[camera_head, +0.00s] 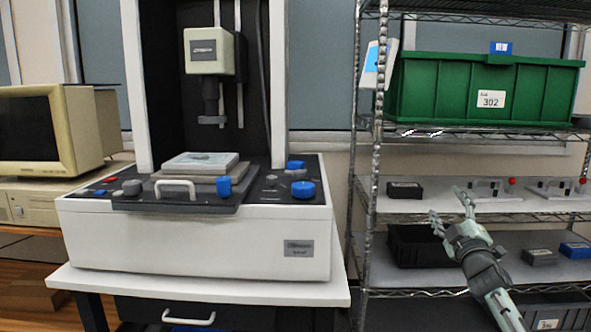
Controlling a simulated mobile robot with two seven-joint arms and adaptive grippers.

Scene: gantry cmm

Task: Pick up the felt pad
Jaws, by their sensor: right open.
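My right gripper (449,205) is in front of the wire shelf rack, its arm coming in from the lower right. Its fingers are spread apart and empty, pointing up and left at the height of the middle shelf. I cannot pick out the felt pad with certainty. A small dark block (405,190) lies on the middle shelf, just left of the fingers. On the lower shelf a dark grey block (538,257) and a blue block (574,250) lie right of the gripper. My left gripper is not in view.
A black bin (400,258) sits on the lower shelf, partly behind the gripper. Fixtures with red knobs (512,181) stand on the middle shelf. A green crate (440,88) is above. The measuring machine (190,240) stands left, and a monitor (40,130) is far left.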

